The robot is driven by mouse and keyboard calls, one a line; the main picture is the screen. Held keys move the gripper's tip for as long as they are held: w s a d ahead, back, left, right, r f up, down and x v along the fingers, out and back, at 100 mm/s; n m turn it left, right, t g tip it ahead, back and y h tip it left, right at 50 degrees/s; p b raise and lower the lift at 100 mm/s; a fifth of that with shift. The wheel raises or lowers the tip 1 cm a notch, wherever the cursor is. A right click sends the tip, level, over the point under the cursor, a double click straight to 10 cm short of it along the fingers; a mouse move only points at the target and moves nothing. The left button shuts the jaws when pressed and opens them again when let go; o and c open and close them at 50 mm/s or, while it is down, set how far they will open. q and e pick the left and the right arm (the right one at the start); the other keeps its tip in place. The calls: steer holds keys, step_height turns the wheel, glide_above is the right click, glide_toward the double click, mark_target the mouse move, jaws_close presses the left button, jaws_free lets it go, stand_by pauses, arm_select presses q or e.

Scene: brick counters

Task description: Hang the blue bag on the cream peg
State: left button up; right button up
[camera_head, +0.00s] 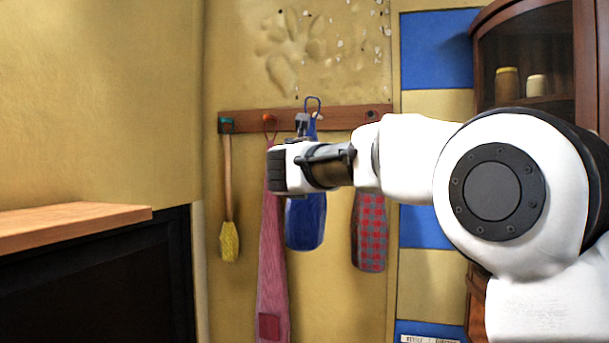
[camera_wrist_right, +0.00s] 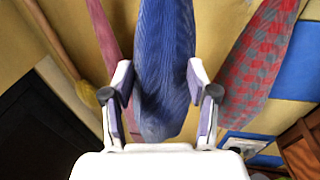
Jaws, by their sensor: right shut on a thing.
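The blue bag (camera_head: 306,222) hangs upright in front of the wooden peg rail (camera_head: 350,118), partly behind my right wrist. Its blue loop (camera_head: 312,101) stands just above the rail. My right gripper (camera_head: 302,124) is shut on the bag's upper part, close to the rail. In the right wrist view the blue bag (camera_wrist_right: 163,60) lies between the two fingers of the gripper (camera_wrist_right: 160,82). I cannot make out the cream peg; the bag or my gripper may cover it. Whether the loop is around a peg cannot be told. My left gripper is not in view.
A yellow brush (camera_head: 229,242) hangs from a teal peg (camera_head: 226,124). A red striped cloth (camera_head: 271,240) hangs from an orange peg (camera_head: 269,119), close left of the bag. A red-grey checked cloth (camera_head: 370,235) hangs right. A wooden counter (camera_head: 70,224) and a cabinet (camera_head: 540,60) flank the rail.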

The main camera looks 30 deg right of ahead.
steer(key=s+d+p+x, duration=0.1)
steer(key=p+x, duration=0.1)
steer(key=x, duration=0.4)
steer(key=shift+w+d, duration=0.35)
steer(key=shift+w, duration=0.05)
steer(key=shift+w+d+p, duration=0.5)
steer(key=shift+d+p, duration=0.05)
jaws_close()
steer(key=shift+d, duration=0.15)
